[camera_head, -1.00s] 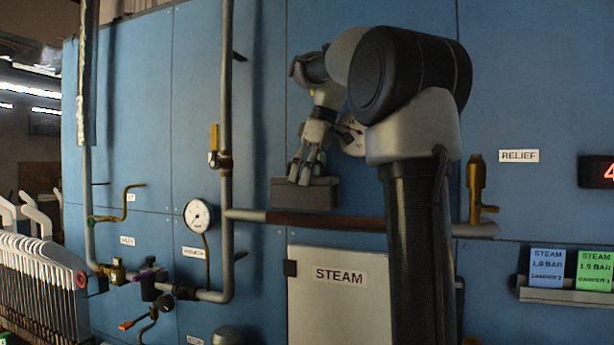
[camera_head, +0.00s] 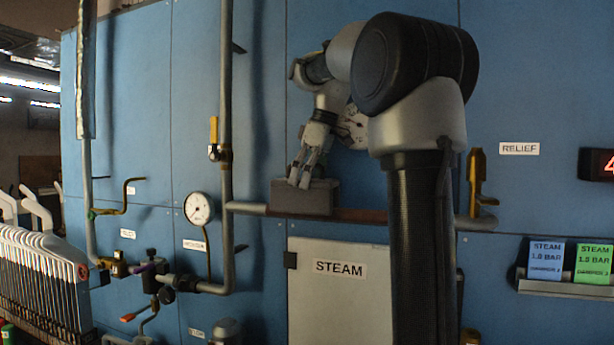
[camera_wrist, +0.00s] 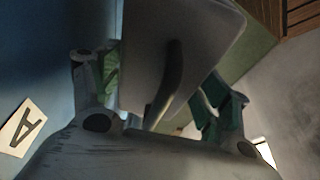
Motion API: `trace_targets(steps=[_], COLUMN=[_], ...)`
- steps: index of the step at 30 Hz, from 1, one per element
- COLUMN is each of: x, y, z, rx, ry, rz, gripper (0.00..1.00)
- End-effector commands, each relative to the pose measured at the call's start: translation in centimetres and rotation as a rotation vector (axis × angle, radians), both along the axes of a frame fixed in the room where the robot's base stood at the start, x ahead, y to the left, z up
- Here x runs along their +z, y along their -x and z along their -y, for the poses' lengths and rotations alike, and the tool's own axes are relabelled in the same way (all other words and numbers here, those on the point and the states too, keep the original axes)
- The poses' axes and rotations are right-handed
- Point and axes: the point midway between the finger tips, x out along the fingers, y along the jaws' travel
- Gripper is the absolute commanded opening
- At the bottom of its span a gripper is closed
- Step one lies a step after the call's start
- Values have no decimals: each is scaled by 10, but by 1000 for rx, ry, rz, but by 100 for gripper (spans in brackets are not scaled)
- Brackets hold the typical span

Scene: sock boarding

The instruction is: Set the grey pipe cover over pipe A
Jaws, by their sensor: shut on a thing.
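The grey pipe cover (camera_head: 318,198) is a dark grey box-like piece at the middle of the head view. My gripper (camera_head: 300,180) is shut on its top from above. In the wrist view the cover (camera_wrist: 170,55) fills the space between the fingers, with a curved handle on its face. The horizontal pipe (camera_head: 362,215), with a brown section, runs behind or under the cover, which hides part of it. I cannot tell whether the cover is fully seated on the pipe. A tag reading A (camera_wrist: 22,128) shows at the left of the wrist view.
A white STEAM panel (camera_head: 340,295) is below the pipe. A vertical pipe (camera_head: 226,90) and a gauge (camera_head: 199,208) stand to the left. A brass relief valve (camera_head: 477,185) is at the right. My arm hides part of the pipe.

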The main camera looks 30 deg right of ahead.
Motion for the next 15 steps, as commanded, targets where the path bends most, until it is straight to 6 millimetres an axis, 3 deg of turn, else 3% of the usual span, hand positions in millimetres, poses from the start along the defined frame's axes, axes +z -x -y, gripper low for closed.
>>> trace_targets(steps=[15], x=[-13], y=[0], z=[0], rx=[0], ry=[0], rz=[0], gripper=[46])
